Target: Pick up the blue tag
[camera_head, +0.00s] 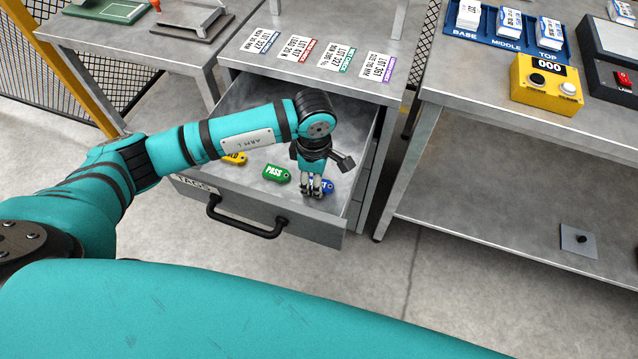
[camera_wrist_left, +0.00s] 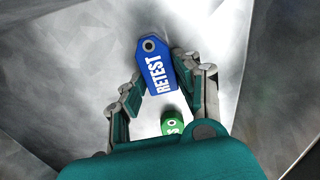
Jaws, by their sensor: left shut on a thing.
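The blue tag (camera_head: 328,186) reads RETEST in the left wrist view (camera_wrist_left: 158,72). It is in the open drawer labelled TAGS (camera_head: 312,229), near the drawer's front right. My left gripper (camera_head: 317,190) points down into the drawer and is shut on the blue tag, with one finger on each side of it. In the head view the fingers hide part of the tag. I cannot tell whether the tag still touches the drawer floor. My right gripper is not in view.
A green PASS tag (camera_head: 277,174) lies left of my gripper, and a yellow tag (camera_head: 236,158) lies farther left, partly behind my arm. The drawer handle (camera_head: 247,224) sticks out in front. A bench with printed lot cards (camera_head: 339,61) is above the drawer. Another bench (camera_head: 475,85) stands right.

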